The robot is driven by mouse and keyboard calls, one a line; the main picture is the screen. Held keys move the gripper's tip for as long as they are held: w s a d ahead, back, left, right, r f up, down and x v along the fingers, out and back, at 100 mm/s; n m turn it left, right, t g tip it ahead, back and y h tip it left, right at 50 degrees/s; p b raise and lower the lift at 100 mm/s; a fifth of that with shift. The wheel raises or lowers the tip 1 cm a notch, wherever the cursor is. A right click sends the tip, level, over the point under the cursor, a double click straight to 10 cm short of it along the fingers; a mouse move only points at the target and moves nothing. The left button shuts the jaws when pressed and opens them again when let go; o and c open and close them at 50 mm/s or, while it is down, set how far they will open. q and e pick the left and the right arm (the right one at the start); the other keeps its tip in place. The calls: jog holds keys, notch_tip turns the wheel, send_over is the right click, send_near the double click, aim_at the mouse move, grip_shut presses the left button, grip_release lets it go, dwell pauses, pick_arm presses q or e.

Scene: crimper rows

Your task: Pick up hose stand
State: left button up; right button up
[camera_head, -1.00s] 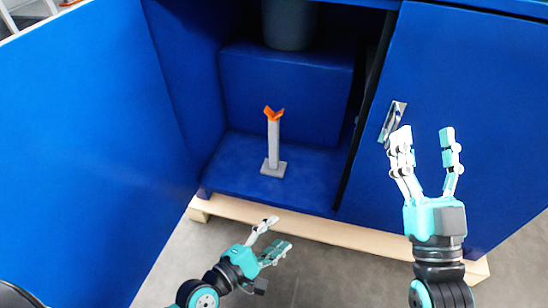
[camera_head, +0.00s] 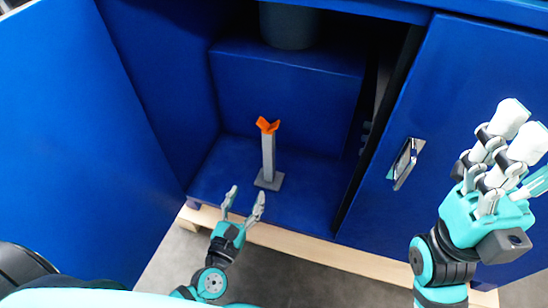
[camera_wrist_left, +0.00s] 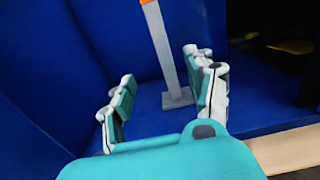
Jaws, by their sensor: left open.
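The hose stand (camera_head: 268,158) is a grey post on a square base with an orange forked top. It stands upright on the floor of the open blue cabinet. My left gripper (camera_head: 243,200) is open and empty at the cabinet's front edge, just in front of the stand and apart from it. In the left wrist view the stand's post (camera_wrist_left: 163,50) rises beyond the open fingers (camera_wrist_left: 158,105), nearer the right finger; its top is cut off. My right gripper (camera_head: 515,150) is raised in front of the right door; its finger opening is unclear from this angle.
The cabinet's left door (camera_head: 70,130) stands open. The right door (camera_head: 470,120) with a metal handle (camera_head: 404,163) is beside the opening. A dark cylinder (camera_head: 288,25) hangs above, and a wooden beam (camera_head: 320,252) runs along the cabinet's front bottom edge.

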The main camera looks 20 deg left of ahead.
pick_arm(q)
send_near(267, 151)
jog(key=w, duration=0.3)
jog(key=w+b, duration=0.1)
jog(key=w, duration=0.1)
jog(key=shift+w+a+f, duration=0.1)
jog(key=shift+w+f, duration=0.05)
jog(key=shift+f, duration=0.25)
jog(key=shift+w+d+b, duration=0.15)
jog(key=shift+w+b, duration=0.05)
jog(key=shift+w, duration=1.35)
jog(key=shift+w+d+b, duration=0.15)
jog(key=shift+w, duration=1.4)
grip_shut()
jog(key=shift+w+r, duration=0.15)
jog(key=shift+r, duration=0.25)
